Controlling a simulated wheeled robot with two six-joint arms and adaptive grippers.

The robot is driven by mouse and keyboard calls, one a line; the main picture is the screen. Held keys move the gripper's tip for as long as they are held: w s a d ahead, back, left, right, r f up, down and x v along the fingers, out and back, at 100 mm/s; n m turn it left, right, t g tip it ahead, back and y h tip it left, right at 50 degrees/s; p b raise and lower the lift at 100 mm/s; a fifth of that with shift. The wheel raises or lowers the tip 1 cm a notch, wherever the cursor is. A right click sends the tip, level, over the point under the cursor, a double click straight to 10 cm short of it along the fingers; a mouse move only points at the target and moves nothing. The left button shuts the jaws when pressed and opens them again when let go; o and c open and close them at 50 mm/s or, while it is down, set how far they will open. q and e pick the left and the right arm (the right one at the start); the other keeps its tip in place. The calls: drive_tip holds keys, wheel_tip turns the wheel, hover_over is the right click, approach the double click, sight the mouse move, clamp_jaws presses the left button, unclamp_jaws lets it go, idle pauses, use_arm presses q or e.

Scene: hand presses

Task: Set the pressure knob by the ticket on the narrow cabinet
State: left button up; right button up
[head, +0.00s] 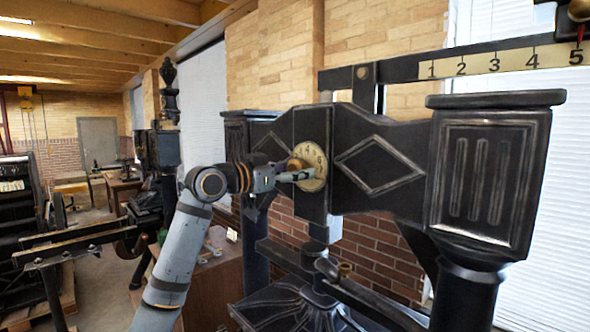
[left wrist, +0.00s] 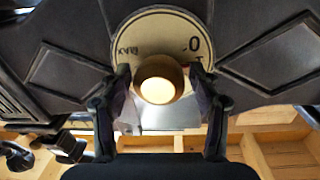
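The pressure knob (head: 295,164) is a round brass knob on a cream numbered dial (head: 316,158) on the black press. My left gripper (head: 292,175) is at the knob. In the left wrist view, its fingers (left wrist: 163,88) stand apart on either side of the knob (left wrist: 158,80), with narrow gaps. The dial (left wrist: 160,35) there shows a 0 and some lettering, partly hidden by the knob. A brown cabinet (head: 222,285) stands below my left arm. A small pale card (head: 232,235) is at its top; its writing is too small to read. My right gripper is not in view.
The press beam (head: 385,165) and thick column (head: 490,180) fill the right side. A numbered scale (head: 500,62) runs above, with a red pointer (head: 580,33) near 5. More black machinery (head: 90,240) stands at left, with open floor behind.

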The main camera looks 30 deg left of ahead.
use_arm(q)
drive_tip(key=c, duration=0.8)
drive_tip(key=shift+n, duration=0.3)
drive_tip(key=o, duration=1.2)
drive_tip(key=shift+c, duration=0.2)
